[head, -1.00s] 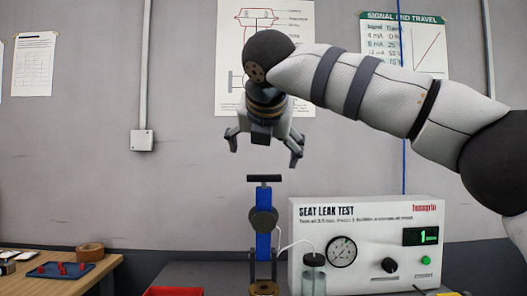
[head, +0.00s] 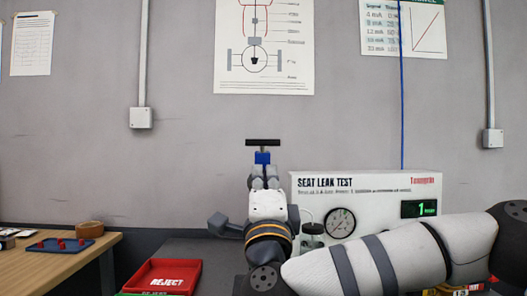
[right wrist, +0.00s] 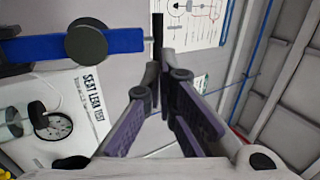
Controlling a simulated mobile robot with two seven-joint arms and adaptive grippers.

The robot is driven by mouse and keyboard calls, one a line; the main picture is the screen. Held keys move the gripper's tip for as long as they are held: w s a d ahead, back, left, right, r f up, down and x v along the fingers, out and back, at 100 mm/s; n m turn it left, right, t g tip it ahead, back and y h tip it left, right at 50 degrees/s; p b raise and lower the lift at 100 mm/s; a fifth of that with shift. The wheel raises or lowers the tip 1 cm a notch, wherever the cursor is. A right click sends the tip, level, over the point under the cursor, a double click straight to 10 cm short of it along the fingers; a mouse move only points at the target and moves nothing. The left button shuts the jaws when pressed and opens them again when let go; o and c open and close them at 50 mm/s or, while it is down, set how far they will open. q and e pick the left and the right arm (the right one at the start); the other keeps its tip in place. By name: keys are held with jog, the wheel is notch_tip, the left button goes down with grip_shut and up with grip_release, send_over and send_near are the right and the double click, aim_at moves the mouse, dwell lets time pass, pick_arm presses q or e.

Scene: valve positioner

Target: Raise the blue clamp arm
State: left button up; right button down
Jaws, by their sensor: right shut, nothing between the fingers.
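The blue clamp arm (head: 262,157) stands upright with a black T-shaped bar (head: 262,142) on top. In the head view my right gripper hides most of it. The right wrist view shows it sideways as a long blue bar (right wrist: 125,40) with a round dark grey knob (right wrist: 86,42) and the black bar (right wrist: 158,35) at its end. My right gripper (head: 264,178) is in front of the clamp arm, pointing up, with fingers shut and empty. In the right wrist view its fingertips (right wrist: 160,72) are close to the black bar; contact cannot be told. My left gripper is not in view.
The white seat leak tester (head: 375,190) with a gauge (head: 340,222) stands right of the clamp, partly behind my right arm. A red reject tray (head: 165,277) lies to the left. A wooden table (head: 75,262) with a blue tray (head: 60,245) is farther left.

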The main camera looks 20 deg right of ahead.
aim_at(263, 144)
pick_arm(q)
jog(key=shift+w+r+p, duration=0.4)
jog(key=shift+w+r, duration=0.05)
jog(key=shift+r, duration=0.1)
pick_arm(e)
jog(key=x, duration=1)
jog(key=shift+w+d+r+g+p, duration=0.15)
jog(key=shift+w+r+p, duration=0.1)
jog(key=shift+r+p, duration=0.25)
jog(key=shift+w+d+r+g+p, duration=0.1)
jog(key=shift+w+r+g+p, duration=0.05)
jog(key=shift+w+r+p, duration=0.25)
jog(key=shift+w, duration=0.15)
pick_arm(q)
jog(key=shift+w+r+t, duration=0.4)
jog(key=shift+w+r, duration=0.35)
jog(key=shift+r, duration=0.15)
pick_arm(e)
jog(key=shift+w+f, duration=0.1)
jog(key=shift+f, duration=0.35)
